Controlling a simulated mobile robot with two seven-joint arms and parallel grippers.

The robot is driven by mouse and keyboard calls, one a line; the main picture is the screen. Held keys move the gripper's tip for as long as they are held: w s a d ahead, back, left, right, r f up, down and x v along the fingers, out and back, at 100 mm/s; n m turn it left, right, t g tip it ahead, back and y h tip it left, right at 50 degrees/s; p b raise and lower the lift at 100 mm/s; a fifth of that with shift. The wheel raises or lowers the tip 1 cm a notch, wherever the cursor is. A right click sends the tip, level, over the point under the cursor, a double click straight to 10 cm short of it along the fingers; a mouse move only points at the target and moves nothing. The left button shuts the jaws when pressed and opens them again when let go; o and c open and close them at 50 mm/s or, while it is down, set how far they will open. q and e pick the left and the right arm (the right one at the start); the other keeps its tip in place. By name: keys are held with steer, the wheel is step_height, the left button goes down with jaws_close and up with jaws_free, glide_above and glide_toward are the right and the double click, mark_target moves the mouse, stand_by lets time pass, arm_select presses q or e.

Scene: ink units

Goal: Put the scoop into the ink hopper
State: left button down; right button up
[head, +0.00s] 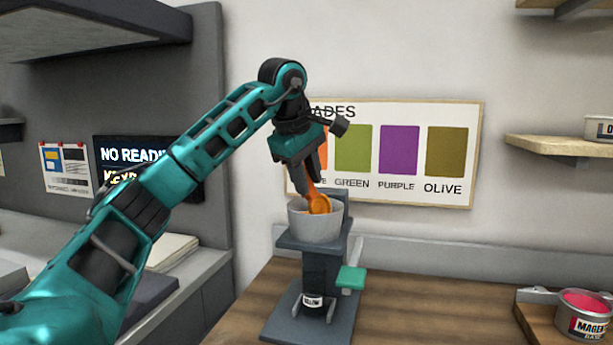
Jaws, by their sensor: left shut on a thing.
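The ink hopper (314,226) is a grey round bowl on top of a dark stand on the wooden bench. The orange scoop (317,201) points down, with its lower end at the hopper's mouth, partly inside the rim. My left gripper (308,178) is above the hopper, pointing down, and is shut on the scoop's upper part. The gripper hides the top of the scoop. I cannot tell whether the scoop touches the hopper. My right gripper is not in view.
The stand (312,285) has a green lever (351,278) on its right side. A magenta ink tin (583,315) stands at the bench's right. A shades chart (400,152) hangs on the wall behind. The wooden bench (430,300) is clear between stand and tin.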

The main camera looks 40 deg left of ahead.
arm_select(q)
step_height(320, 180, up, 11)
steer(key=p, duration=0.3)
steer(key=shift+f, duration=0.2)
steer(key=shift+f, duration=0.1)
stand_by(0.5)
